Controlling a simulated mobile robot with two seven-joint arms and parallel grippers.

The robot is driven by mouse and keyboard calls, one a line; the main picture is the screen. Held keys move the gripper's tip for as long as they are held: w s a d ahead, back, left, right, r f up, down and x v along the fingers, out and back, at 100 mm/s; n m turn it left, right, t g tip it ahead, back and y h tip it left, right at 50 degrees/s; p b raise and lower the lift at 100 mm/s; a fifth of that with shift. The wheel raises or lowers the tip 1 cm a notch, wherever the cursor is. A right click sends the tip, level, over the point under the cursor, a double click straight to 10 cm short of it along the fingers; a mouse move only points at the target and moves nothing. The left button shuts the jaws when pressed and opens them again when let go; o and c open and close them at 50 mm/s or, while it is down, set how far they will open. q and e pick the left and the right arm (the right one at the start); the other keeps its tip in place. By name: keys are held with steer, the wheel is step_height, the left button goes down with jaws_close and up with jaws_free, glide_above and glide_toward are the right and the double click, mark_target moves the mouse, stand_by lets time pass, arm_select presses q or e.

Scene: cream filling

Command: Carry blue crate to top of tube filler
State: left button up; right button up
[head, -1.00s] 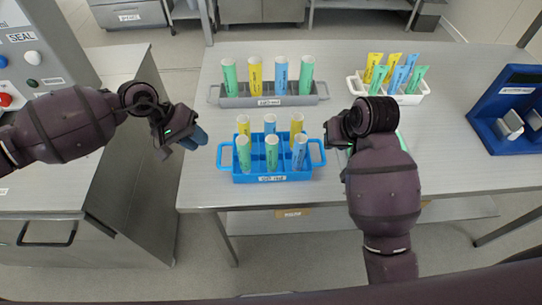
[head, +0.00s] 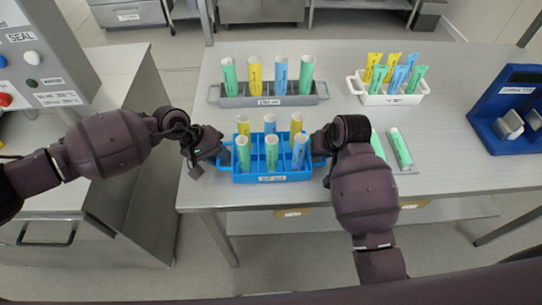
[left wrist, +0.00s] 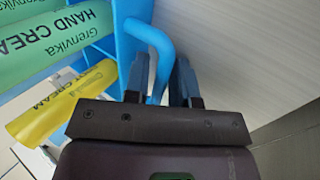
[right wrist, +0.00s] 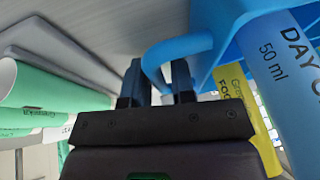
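The blue crate (head: 272,177) stands level on the table's front part. It holds several upright green, yellow and blue tubes and has a loop handle at each end. My left gripper (head: 217,150) is at its left handle; in the left wrist view the handle (left wrist: 160,45) passes between the two spaced fingers (left wrist: 160,80). My right gripper (head: 323,143) is at the right handle; in the right wrist view that handle (right wrist: 178,48) runs between its spaced fingers (right wrist: 160,82). Both look open around the handles; firm contact is not visible. The tube filler is not clearly identifiable.
A grey rack (head: 270,101) with upright tubes stands just behind the crate. A white basket (head: 390,98) of tubes is at back right. A green tube (head: 400,148) lies right of my right gripper. A control panel (head: 40,60) stands at left, across a floor gap.

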arm_select(q)
jaws_close()
arm_select(e)
jaws_close()
arm_select(q)
steer(key=shift+r, duration=0.15)
arm_select(e)
steer(key=shift+r, duration=0.15)
